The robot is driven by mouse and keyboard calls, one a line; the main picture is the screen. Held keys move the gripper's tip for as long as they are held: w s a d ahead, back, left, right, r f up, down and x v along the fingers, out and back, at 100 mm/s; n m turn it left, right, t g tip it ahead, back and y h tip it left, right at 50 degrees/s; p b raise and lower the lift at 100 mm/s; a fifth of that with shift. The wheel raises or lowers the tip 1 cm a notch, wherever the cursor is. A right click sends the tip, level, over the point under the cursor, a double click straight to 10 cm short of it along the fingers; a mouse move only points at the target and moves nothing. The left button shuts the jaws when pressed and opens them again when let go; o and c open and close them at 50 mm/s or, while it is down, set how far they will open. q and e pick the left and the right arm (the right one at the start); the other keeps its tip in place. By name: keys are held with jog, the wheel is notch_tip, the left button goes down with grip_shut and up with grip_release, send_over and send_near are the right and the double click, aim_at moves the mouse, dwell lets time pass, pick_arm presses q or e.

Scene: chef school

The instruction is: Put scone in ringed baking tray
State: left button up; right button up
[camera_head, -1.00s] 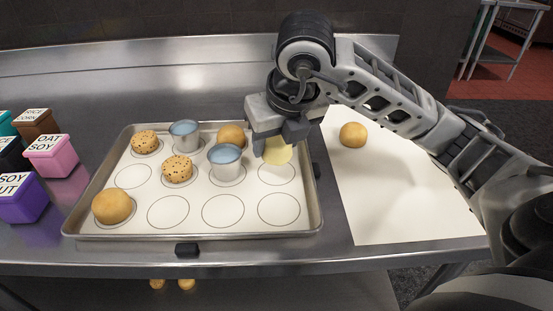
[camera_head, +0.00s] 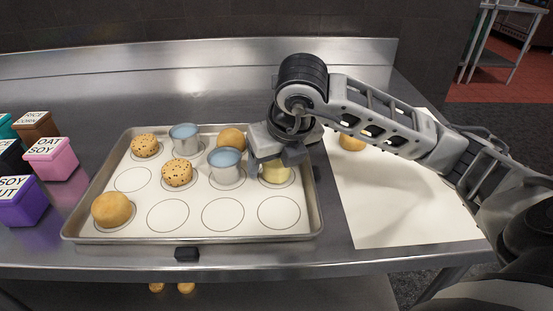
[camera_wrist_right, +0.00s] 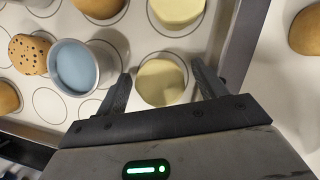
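The ringed baking tray (camera_head: 110,232) is a metal tray with a white sheet of printed rings. A pale yellow round piece, which I take as the scone (camera_head: 275,174), sits at the tray's right-hand ring in the middle row. My right gripper (camera_head: 276,162) is just above it. In the right wrist view the scone (camera_wrist_right: 162,83) lies between the spread fingers (camera_wrist_right: 162,74), with a small gap on each side. A second pale round piece (camera_wrist_right: 178,9) lies on the ring beyond; the gripper hides it in the head view. My left gripper is not in view.
The tray also holds golden buns (camera_head: 111,208), speckled buns (camera_head: 177,172) and blue-filled cups (camera_head: 225,163). The front-row rings right of the front bun are empty. Another bun (camera_head: 352,138) is on the white sheet (camera_head: 400,205) at right. Labelled boxes (camera_head: 52,158) stand at left.

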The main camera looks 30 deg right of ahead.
jog(key=shift+r, duration=0.5)
jog(key=p+v, duration=0.2)
jog(key=v, duration=0.9)
jog(key=shift+s+r, duration=0.15)
jog(key=shift+s, duration=0.1)
